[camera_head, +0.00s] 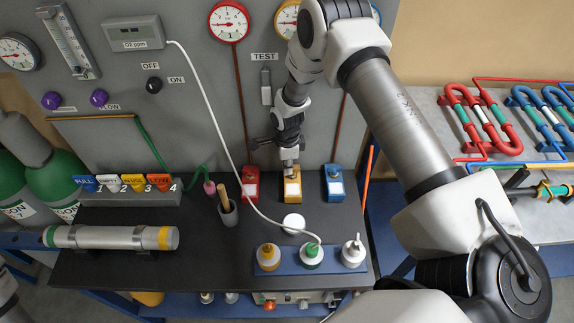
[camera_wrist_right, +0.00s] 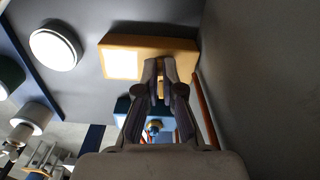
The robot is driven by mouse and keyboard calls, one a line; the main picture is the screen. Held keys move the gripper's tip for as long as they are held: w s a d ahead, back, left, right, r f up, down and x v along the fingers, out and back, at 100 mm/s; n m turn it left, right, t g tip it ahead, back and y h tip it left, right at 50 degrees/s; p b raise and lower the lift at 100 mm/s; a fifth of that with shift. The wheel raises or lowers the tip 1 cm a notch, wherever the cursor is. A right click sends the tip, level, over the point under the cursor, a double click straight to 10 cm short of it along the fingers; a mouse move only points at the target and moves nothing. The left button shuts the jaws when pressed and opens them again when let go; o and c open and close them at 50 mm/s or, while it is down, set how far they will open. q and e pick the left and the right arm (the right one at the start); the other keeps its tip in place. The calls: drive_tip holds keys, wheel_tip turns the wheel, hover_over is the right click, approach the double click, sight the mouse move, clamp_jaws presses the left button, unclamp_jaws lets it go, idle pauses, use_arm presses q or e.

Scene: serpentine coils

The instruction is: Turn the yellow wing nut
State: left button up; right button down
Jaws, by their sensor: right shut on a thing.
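The yellow block (camera_head: 293,190) with a white label stands at the back of the black bench, against the grey panel. It also shows in the wrist view (camera_wrist_right: 172,45). My right gripper (camera_head: 290,166) points down onto the top of this block. In the wrist view the right fingertips (camera_wrist_right: 160,66) are close together on the small yellow wing nut (camera_wrist_right: 161,88), a sliver of which shows between the fingers. The rest of the nut is hidden by the fingers, so its angle cannot be told. My left gripper is not in view.
A red block (camera_head: 250,184) and a blue block (camera_head: 333,183) stand close on either side. A white disc (camera_head: 294,223) and a blue rack (camera_head: 268,268) of capped bottles are in front. A cup (camera_head: 228,213) with wooden sticks is at left. A white cable (camera_head: 215,105) hangs nearby.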

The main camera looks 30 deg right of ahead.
idle(0.3)
drive_tip(key=c, duration=1.3)
unclamp_jaws()
drive_tip(key=shift+d, duration=0.15)
wheel_tip(320, 180, up, 12)
drive_tip(key=shift+f, duration=0.1)
drive_tip(key=shift+s, duration=0.1)
